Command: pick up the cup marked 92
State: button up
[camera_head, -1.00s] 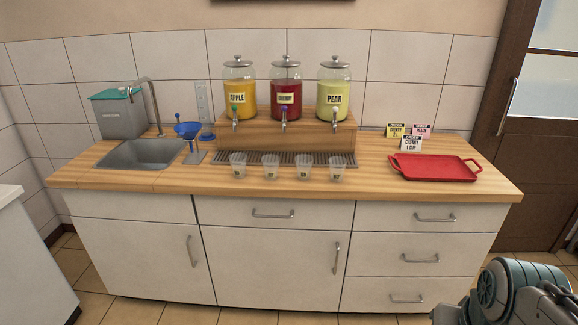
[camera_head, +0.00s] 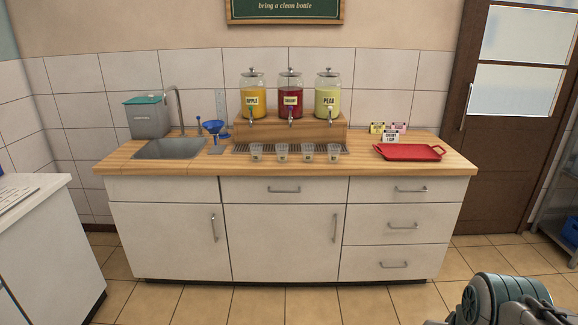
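Several clear cups stand upright in a row near the counter's front edge, before the dispensers: the leftmost cup (camera_head: 257,153), a second cup (camera_head: 282,153), a third cup (camera_head: 308,153) and the rightmost cup (camera_head: 334,153). Each seems to bear a small mark, but the marks are too small to read, so I cannot tell which is 92. Part of my arm shows at the bottom right, far from the cups. My gripper's fingers are not in view.
The wooden counter (camera_head: 440,165) holds a sink (camera_head: 170,149), a blue funnel (camera_head: 214,127), a drip grate (camera_head: 243,148), juice dispensers on a wooden stand (camera_head: 330,135), a red tray (camera_head: 408,152) and small cards (camera_head: 390,136). A white counter (camera_head: 40,240) stands left. Tiled floor in front is clear.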

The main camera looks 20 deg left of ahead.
aim_at(282, 149)
jog(key=u, duration=0.6)
jog(key=i, duration=0.35)
jog(key=u, duration=1)
jog(key=i, duration=1.65)
jog(key=z, duration=0.4)
jog(key=i, duration=1)
jog(key=z, duration=1.45)
jog(key=i, duration=0.4)
jog(key=z, duration=0.35)
